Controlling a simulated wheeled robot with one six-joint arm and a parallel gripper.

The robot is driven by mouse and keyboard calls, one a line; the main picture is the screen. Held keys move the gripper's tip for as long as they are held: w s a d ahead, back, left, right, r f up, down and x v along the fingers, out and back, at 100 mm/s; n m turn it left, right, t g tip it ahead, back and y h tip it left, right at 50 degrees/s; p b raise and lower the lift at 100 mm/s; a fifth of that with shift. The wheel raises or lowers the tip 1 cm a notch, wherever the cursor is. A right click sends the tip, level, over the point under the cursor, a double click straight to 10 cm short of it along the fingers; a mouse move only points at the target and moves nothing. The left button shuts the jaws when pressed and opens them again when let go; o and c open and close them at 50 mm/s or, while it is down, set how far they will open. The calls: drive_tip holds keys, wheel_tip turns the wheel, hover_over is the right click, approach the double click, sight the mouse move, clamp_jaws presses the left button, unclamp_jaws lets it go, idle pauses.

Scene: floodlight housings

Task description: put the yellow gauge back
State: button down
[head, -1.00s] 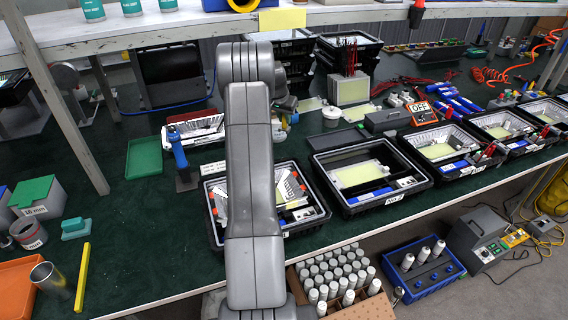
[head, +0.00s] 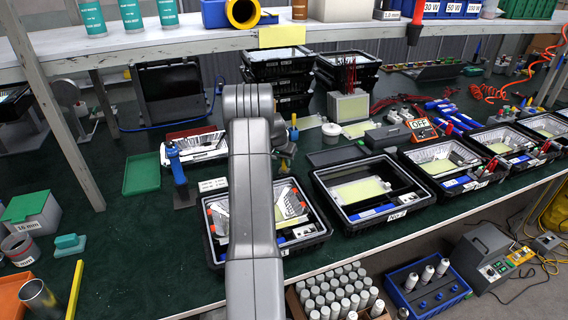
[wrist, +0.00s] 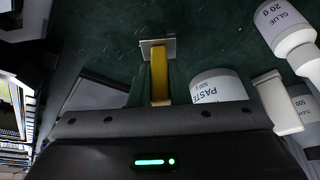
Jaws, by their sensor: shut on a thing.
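The yellow gauge (wrist: 159,78) shows in the wrist view as a narrow yellow bar with a flat grey metal plate at its far end. My gripper (wrist: 158,92) is shut on the bar, its dark fingers on either side. The plate is seen over the dark green bench top; I cannot tell its height above it. In the head view my gripper (head: 286,147) is mostly hidden behind my arm, and a small yellow bit of the gauge (head: 294,133) shows beside it. The gauge's own resting place cannot be made out.
In the wrist view a paste jar (wrist: 217,86) and a glue bottle (wrist: 288,36) are right of the gauge. In the head view a row of open black housings (head: 372,190) lines the front edge. A shelf (head: 190,42) crosses above. A green tray (head: 142,174) lies left.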

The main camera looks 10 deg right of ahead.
drive_tip(key=shift+f, duration=0.7)
drive_tip(key=shift+f, duration=0.15)
drive_tip(key=c, duration=1.4)
unclamp_jaws()
drive_tip(key=shift+o, duration=0.2)
drive_tip(key=b+v, duration=0.1)
drive_tip(key=v, duration=1.1)
drive_tip(key=shift+b, duration=0.3)
drive_tip(key=shift+d, duration=0.1)
